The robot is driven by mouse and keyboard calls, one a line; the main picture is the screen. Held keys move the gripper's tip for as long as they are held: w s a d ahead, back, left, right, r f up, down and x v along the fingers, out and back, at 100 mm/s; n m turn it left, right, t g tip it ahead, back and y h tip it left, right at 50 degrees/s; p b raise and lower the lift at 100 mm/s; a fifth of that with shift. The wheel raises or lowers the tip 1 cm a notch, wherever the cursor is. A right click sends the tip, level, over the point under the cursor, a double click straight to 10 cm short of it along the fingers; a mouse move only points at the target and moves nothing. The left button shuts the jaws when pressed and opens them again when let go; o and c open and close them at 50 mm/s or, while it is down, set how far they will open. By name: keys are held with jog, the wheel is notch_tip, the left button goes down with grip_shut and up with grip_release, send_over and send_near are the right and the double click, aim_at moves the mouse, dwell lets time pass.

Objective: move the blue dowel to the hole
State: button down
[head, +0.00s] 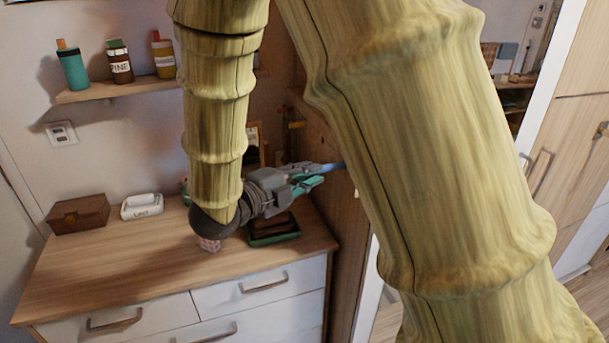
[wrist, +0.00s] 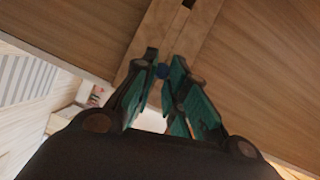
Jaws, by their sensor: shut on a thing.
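My gripper (head: 312,176) is shut on the blue dowel (head: 334,167), which sticks out beyond the fingertips toward the wooden side panel in the head view. A dark opening (wrist: 188,3), perhaps the hole, shows at the top edge of the wrist view in a light wooden strip. It lies beyond the dowel, and a gap seems to separate them. My arm hides part of the panel in the head view.
A wooden dresser (head: 110,275) stands below with a brown box (head: 79,214), a white container (head: 142,206) and a dark green tray (head: 273,238). A wall shelf (head: 110,90) holds several bottles. The wooden panel (head: 345,220) rises close to my gripper.

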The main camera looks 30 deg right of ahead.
jog(key=shift+s+d+b, duration=0.2)
jog(key=shift+d, duration=0.65)
jog(key=shift+s+d+b, duration=0.2)
jog(key=shift+d, duration=0.6)
jog(key=c, duration=1.4)
grip_release()
jog(key=shift+o, duration=0.2)
send_near(324, 170)
jog(key=v, duration=0.2)
jog(key=shift+a, duration=0.4)
jog(key=shift+f, duration=0.1)
